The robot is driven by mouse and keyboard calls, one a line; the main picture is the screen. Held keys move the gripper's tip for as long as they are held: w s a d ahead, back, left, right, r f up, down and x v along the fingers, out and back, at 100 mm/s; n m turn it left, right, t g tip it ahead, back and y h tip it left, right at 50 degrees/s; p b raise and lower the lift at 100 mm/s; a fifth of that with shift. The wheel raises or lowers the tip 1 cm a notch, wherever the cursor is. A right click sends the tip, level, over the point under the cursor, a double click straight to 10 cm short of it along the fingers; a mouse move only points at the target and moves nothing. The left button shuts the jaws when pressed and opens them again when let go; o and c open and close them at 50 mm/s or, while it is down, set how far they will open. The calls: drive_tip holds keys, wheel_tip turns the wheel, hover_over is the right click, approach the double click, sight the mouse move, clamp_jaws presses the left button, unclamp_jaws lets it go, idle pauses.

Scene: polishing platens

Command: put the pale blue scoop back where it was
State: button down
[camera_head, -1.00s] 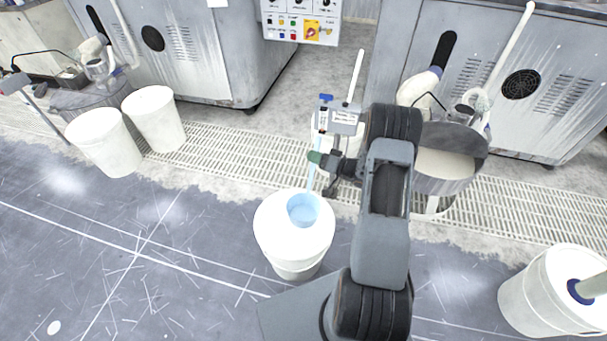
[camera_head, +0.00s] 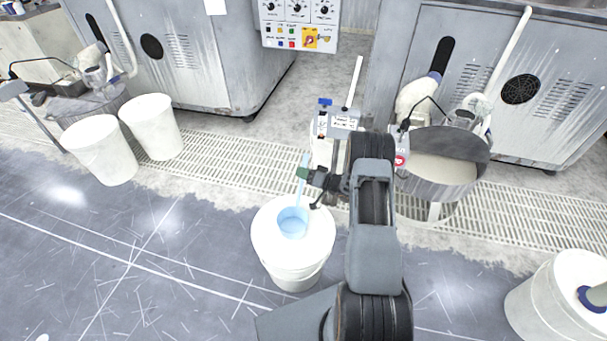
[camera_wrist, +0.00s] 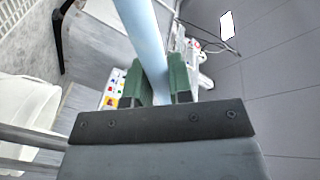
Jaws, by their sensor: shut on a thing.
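The pale blue scoop (camera_head: 292,224) has a round cup and a long straight handle. In the head view its cup appears over the white top of a white bucket (camera_head: 290,266), inside the rim's outline. I cannot tell whether the cup touches what is below it. My gripper (camera_head: 304,174) has green fingertips and is shut on the handle, behind the cup in the picture. In the wrist view the scoop's handle (camera_wrist: 146,40) runs up between the green fingers of my gripper (camera_wrist: 160,84); the cup is out of that view.
Two white buckets (camera_head: 100,150) (camera_head: 153,127) stand at left by the floor grating (camera_head: 225,155). A lidded white bucket (camera_head: 550,300) stands at lower right. A grey round platen (camera_head: 440,165) is right of my arm. Grey machines line the back. The floor at left is open.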

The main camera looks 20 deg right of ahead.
drive_tip(key=c, duration=1)
unclamp_jaws()
drive_tip(key=shift+f, duration=0.1)
